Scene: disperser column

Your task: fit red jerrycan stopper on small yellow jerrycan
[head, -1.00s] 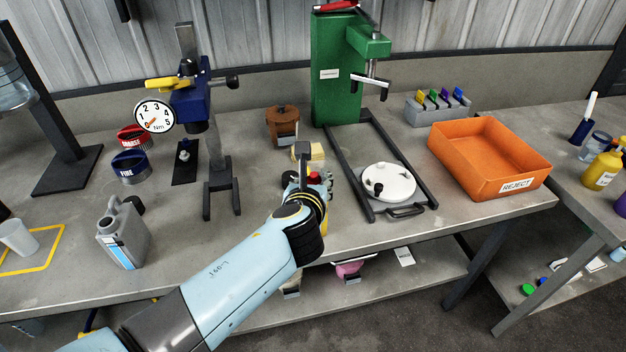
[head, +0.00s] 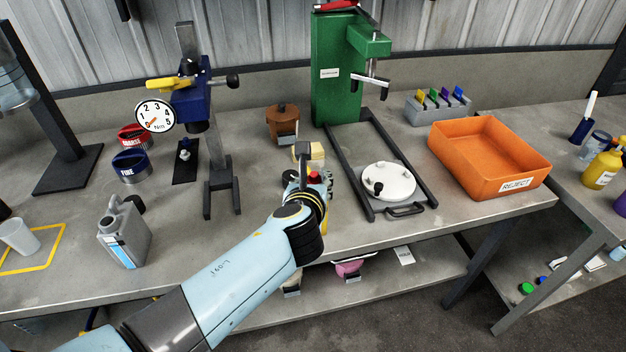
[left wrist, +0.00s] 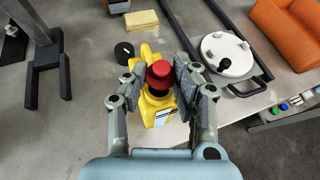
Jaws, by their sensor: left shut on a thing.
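My left gripper (left wrist: 160,84) is shut on the red stopper (left wrist: 160,72), with one finger on each side of it. In the left wrist view the stopper sits over the top of the small yellow jerrycan (left wrist: 157,108), which stands on the bench. Whether the stopper is seated in the neck or just above it, I cannot tell. In the head view my left gripper (head: 308,178) hides most of the jerrycan (head: 327,222); a bit of red stopper (head: 315,177) shows between the fingers. My right gripper is in neither view.
A black cap (left wrist: 124,50) lies beside the jerrycan, with a yellow sponge-like block (left wrist: 141,20) behind. A white round lid (head: 388,182) lies right, within a dark frame. A grey jerrycan (head: 124,235) stands left. An orange reject bin (head: 480,175) is at right.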

